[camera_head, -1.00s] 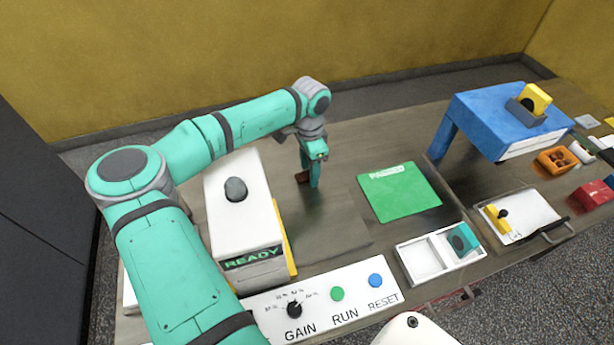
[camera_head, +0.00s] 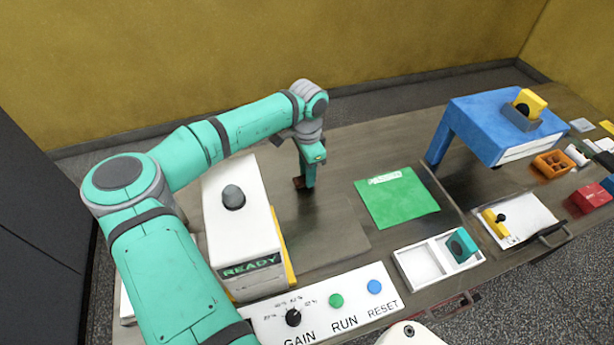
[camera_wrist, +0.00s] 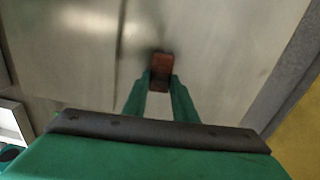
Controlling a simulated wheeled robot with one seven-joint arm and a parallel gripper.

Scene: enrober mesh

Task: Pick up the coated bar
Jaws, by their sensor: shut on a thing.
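The coated bar (camera_wrist: 161,68) is a small reddish-brown block. In the wrist view it sits between the two green fingertips of my gripper (camera_wrist: 160,85), which is shut on it. In the head view my gripper (camera_head: 308,183) points down at the metal table just right of the white machine, and the brown bar (camera_head: 298,183) shows beside the fingers. The bar is low, at or close to the table surface. I cannot tell whether it touches the surface. Part of it is hidden by the fingers.
The white machine marked READY (camera_head: 240,225) stands left of my gripper. A green mat (camera_head: 398,203) lies to the right, with a white divided tray (camera_head: 418,266) in front of it. A control panel (camera_head: 322,308) is at the front edge. A blue stand (camera_head: 490,120) is at the back right.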

